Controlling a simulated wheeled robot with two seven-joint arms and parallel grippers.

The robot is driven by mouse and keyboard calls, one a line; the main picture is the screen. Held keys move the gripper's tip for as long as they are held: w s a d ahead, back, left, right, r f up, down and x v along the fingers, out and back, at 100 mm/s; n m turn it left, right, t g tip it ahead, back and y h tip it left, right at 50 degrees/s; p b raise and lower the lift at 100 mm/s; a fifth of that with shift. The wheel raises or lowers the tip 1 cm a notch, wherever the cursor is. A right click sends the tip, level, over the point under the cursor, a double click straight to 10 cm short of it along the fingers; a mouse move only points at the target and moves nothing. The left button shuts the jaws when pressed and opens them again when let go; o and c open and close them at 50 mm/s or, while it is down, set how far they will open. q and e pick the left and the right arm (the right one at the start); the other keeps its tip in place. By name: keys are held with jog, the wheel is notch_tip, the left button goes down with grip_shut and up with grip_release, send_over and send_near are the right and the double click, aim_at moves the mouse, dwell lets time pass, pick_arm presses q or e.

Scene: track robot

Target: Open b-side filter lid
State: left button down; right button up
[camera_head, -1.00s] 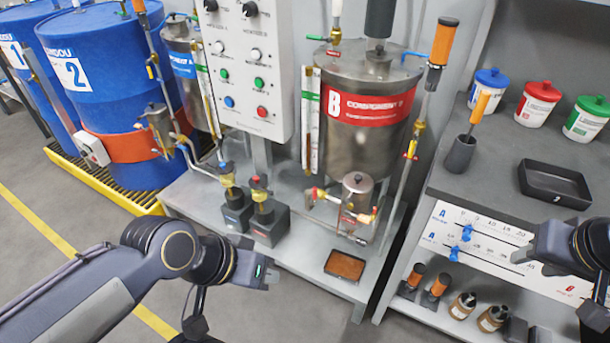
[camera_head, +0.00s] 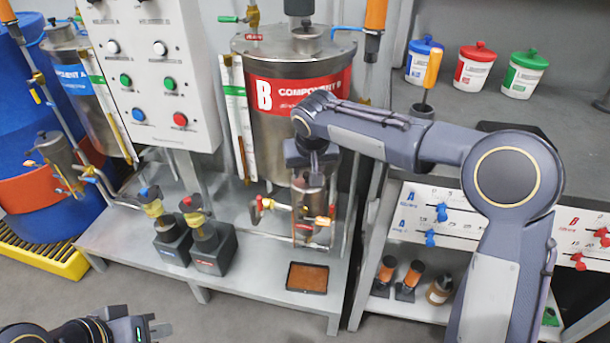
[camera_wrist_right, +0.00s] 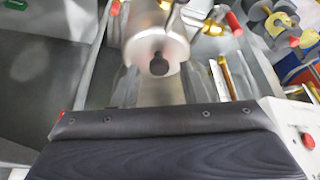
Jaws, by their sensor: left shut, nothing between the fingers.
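The B-side filter (camera_head: 309,200) is a small metal cylinder below the large "COMPONENT B" tank (camera_head: 275,135). My right gripper (camera_head: 313,172) points down just above it and hides most of its top in the head view. In the right wrist view the round metal filter lid (camera_wrist_right: 145,50) shows with a dark knob (camera_wrist_right: 159,64) at its middle; it sits on the filter. The right gripper (camera_wrist_right: 160,82) is open there, one blurred finger on each side of the knob. I cannot tell whether they touch the lid. My left gripper (camera_head: 147,328) is shut and empty at the lower left.
Valves with red handles (camera_head: 258,205) sit beside the filter. A shallow brown tray (camera_head: 307,277) lies on the grey platform (camera_head: 255,258) below. The control panel (camera_head: 155,75) stands left. A side bench with lidded jars (camera_head: 475,65) is at right.

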jog(key=shift+x, duration=0.95)
jog(key=shift+c, duration=0.5)
grip_shut()
